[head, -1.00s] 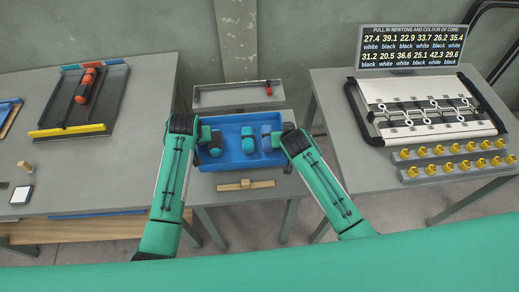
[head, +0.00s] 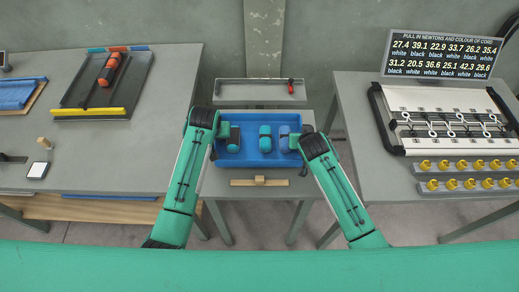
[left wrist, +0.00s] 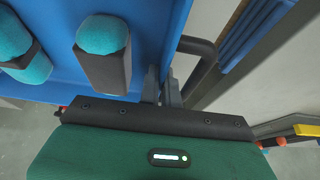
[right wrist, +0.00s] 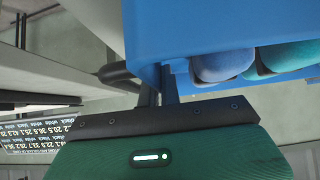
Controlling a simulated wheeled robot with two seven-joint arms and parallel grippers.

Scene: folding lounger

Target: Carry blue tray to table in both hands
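The blue tray (head: 248,162) is over the small grey table (head: 232,187) in the head view, roughly level. I cannot tell whether it rests on the table or hangs just above it. Several rounded teal, blue and dark pieces lie in it, including a teal one (head: 265,138). My left gripper (left wrist: 163,88) is at the tray's left end, its fingers close together by a dark handle (left wrist: 200,55). My right gripper (right wrist: 160,88) is likewise at the right end by the other handle (right wrist: 116,72). Both appear shut on the tray; the fingertips are partly hidden.
A wooden bar (head: 245,183) lies in front of the tray and a grey shallow box (head: 250,91) behind it. The left table (head: 165,90) holds a dark tray (head: 80,90). The right table (head: 365,165) holds a cord board (head: 440,115) and yellow-knobbed strips. Floor gaps separate the tables.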

